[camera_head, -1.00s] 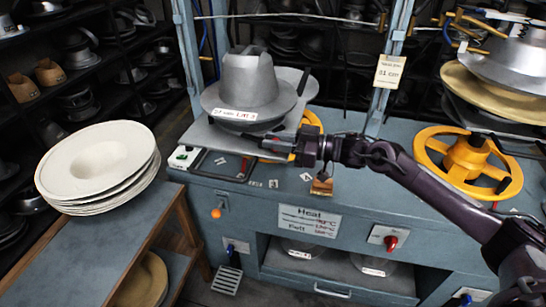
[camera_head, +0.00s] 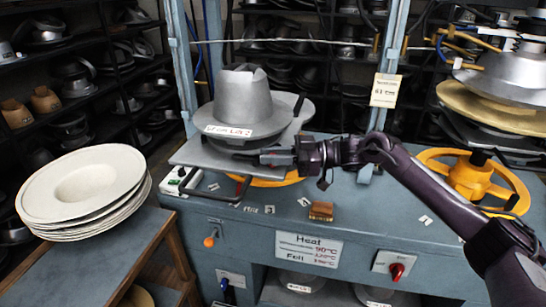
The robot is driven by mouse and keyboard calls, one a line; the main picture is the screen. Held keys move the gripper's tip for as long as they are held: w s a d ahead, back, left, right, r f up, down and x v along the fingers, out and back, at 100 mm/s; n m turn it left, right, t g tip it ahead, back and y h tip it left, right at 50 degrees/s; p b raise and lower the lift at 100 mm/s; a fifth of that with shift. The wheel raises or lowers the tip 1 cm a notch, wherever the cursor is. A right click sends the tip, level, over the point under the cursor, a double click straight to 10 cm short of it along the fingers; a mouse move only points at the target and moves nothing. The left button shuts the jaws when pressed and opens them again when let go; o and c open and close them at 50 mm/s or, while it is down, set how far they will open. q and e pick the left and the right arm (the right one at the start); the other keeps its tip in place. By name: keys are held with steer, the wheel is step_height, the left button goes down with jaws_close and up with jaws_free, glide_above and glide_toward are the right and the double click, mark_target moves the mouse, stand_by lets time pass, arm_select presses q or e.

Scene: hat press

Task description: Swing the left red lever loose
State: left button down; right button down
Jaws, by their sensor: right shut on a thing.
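My right gripper (camera_head: 262,157) comes in from the right and lies in front of the grey plate (camera_head: 184,158) that carries the grey metal hat form (camera_head: 243,98). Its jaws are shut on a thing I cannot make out. A bent dark bar (camera_head: 240,194) shows just below the fingers, over the bench top. On the bench front, a small lever with an orange-red tip (camera_head: 210,240) is at the left and a red knob (camera_head: 397,271) is at the right. The gripper is well above both. My left gripper is not in view.
A yellow handwheel (camera_head: 435,158) stands on the bench at the right. Another shows partly under the plate. A small wooden block (camera_head: 320,211) lies on the bench (camera_head: 275,222). White felt hats (camera_head: 50,190) are stacked on a side table at the left.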

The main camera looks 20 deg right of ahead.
steer(key=c, duration=1.4)
jaws_free()
steer(key=shift+a, duration=0.1)
steer(key=shift+o, duration=0.2)
steer(key=b+v, duration=0.3)
steer(key=v, duration=0.4)
steer(key=shift+d, duration=0.35)
